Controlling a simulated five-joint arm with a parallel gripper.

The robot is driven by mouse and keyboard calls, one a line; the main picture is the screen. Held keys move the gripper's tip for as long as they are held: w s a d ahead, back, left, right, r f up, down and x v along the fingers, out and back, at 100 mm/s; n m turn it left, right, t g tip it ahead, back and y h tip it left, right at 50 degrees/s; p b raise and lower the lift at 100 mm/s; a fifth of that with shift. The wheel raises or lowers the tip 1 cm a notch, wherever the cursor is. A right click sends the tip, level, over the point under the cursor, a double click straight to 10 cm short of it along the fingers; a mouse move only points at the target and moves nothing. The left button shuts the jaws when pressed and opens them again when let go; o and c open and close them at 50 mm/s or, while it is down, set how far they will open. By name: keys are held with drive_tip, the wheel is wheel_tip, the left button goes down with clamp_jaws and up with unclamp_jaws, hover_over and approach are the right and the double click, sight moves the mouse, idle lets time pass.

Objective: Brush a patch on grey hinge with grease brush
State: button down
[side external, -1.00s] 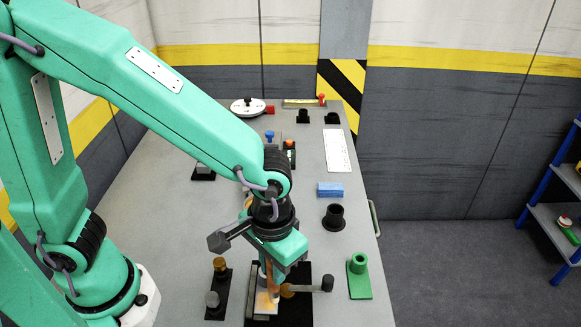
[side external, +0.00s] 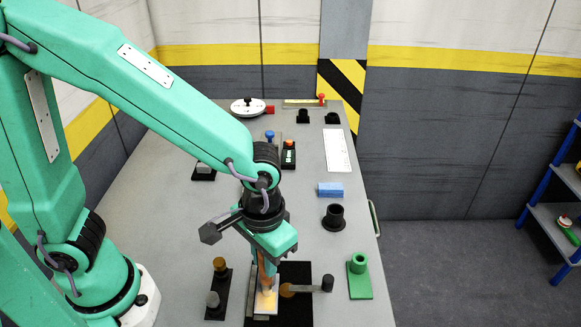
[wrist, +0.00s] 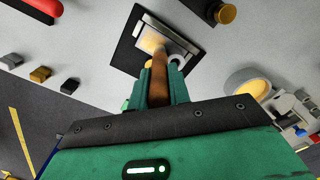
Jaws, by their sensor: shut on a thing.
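My gripper (side external: 267,258) is shut on the brown handle of the grease brush (side external: 265,276); the handle also shows between the fingers in the wrist view (wrist: 158,85). The brush points down at the grey hinge (side external: 260,308), near the front edge of the picture. In the wrist view the hinge (wrist: 183,45) is a silvery metal piece on a black base (wrist: 122,57). A pale orange-yellow patch shows on the hinge around the brush tip. I cannot tell whether the bristles touch the metal. My gripper hides part of the hinge in the side view.
A black stand with brass and grey knobs (side external: 218,285) is at left, a green stand (side external: 359,278) at right. A blue block (side external: 330,189) and black socket (side external: 334,217) stand farther back.

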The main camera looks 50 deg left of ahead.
drive_tip(key=shift+d, duration=0.2)
drive_tip(key=shift+d, duration=0.9)
drive_tip(key=shift+a, duration=0.2)
drive_tip(key=shift+a, duration=0.9)
drive_tip(key=shift+r, duration=0.6)
drive_tip(key=shift+s+d, duration=0.2)
idle(0.4)
drive_tip(key=shift+s+d, duration=0.95)
drive_tip(key=shift+s, duration=0.2)
